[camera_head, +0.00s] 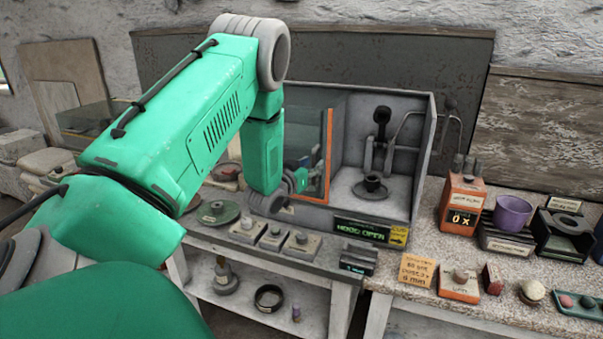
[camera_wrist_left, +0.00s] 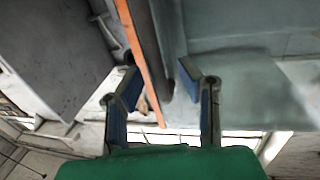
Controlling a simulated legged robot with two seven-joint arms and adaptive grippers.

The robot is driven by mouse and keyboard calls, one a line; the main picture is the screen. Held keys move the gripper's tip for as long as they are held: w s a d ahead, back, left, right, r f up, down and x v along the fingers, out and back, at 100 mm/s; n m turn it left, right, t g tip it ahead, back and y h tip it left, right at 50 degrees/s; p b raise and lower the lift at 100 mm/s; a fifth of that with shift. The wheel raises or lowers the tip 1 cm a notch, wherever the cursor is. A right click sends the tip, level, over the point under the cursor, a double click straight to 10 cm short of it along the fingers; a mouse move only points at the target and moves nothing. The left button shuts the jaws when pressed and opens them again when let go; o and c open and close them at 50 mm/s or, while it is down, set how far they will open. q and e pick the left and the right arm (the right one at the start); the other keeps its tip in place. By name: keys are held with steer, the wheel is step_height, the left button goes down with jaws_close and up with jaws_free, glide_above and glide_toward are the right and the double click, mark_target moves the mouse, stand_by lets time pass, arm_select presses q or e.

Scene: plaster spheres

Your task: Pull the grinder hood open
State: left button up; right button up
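The grinder hood (camera_head: 355,125) is a grey box with a dark grinder spindle (camera_head: 381,140) inside. Its orange-edged glass door (camera_head: 327,155) stands at the left of the opening, and the right part is uncovered. The sign (camera_head: 360,230) below reads "HOOD: OPEN". Contact cannot be told. My right gripper is not in view.
Several square buttons (camera_head: 274,237) line the bench front. To the right stand an orange counter box (camera_head: 462,203), a purple cup (camera_head: 512,213) and a black stand (camera_head: 563,235). A green disc (camera_head: 217,212) lies at left. A shelf below holds small parts.

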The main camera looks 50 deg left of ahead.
arm_select(q)
steer(key=v, duration=1)
steer(key=shift+s, duration=0.25)
steer(key=shift+f, duration=0.1)
steer(key=s+d+f+m+g+h+b, duration=0.1)
steer(key=s+d+f+g+h+b, duration=0.2)
steer(key=d+f, duration=0.7)
steer(key=d+f+m+g+h+b, duration=0.1)
steer(key=d+f+g+b, duration=0.4)
steer(key=f, duration=0.8)
steer(key=s+d+f+m+g+h+b, duration=0.1)
steer(key=s+d+f+g, duration=0.3)
steer(key=s+d+f, duration=0.4)
steer(key=s+d+f+m+g+h+b, duration=0.1)
steer(key=s+d+f+g+b, duration=0.2)
steer(key=s+d+f, duration=0.6)
steer(key=s+g, duration=0.1)
steer(key=s, duration=0.3)
steer(key=shift+s+d+m+b, duration=0.3)
steer(key=shift+b, duration=0.1)
